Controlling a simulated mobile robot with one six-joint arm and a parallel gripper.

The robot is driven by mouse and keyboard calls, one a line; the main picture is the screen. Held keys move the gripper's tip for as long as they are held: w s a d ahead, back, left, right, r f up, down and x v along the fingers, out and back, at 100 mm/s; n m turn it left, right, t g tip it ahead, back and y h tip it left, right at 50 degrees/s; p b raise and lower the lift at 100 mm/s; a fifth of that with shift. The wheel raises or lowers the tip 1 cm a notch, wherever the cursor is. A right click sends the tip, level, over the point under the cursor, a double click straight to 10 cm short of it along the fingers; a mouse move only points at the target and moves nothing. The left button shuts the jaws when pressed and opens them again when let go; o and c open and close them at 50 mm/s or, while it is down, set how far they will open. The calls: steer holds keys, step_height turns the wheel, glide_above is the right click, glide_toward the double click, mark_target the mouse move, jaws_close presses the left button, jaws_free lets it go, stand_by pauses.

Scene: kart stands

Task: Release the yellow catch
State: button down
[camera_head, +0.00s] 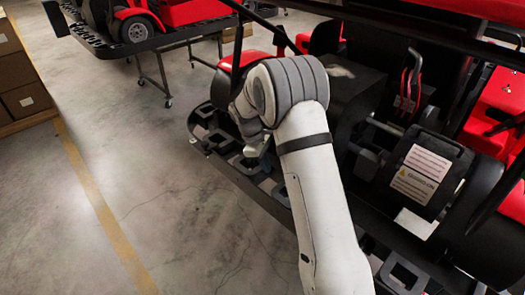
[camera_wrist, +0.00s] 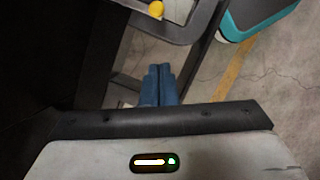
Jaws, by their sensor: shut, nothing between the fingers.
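The yellow catch shows in the wrist view as a small round yellow knob (camera_wrist: 156,9) at the top edge, beside a pale plate in a dark frame. My gripper (camera_wrist: 157,70) shows there as two blue fingers pressed together, empty. The fingertips point toward the knob, with a visible gap between them in the picture.
The red and black kart (camera_head: 365,95) fills the right of the head view, with a black slotted side rail (camera_head: 215,150). Another kart on a wheeled stand (camera_head: 150,60) is behind. Boxes (camera_head: 22,85) stand at the left. The concrete floor between is clear, with a yellow line.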

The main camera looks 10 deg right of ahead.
steer(key=shift+s+d+f+p, duration=0.2)
steer(key=shift+s+d+f, duration=0.15)
steer(key=shift+d, duration=0.35)
steer(key=shift+s+d+f+p, duration=0.25)
steer(key=shift+s+d+f, duration=0.1)
steer(key=shift+d, duration=0.3)
steer(key=shift+s+d+f+p, duration=0.25)
steer(key=shift+s+d, duration=0.1)
steer(key=shift+d, duration=0.35)
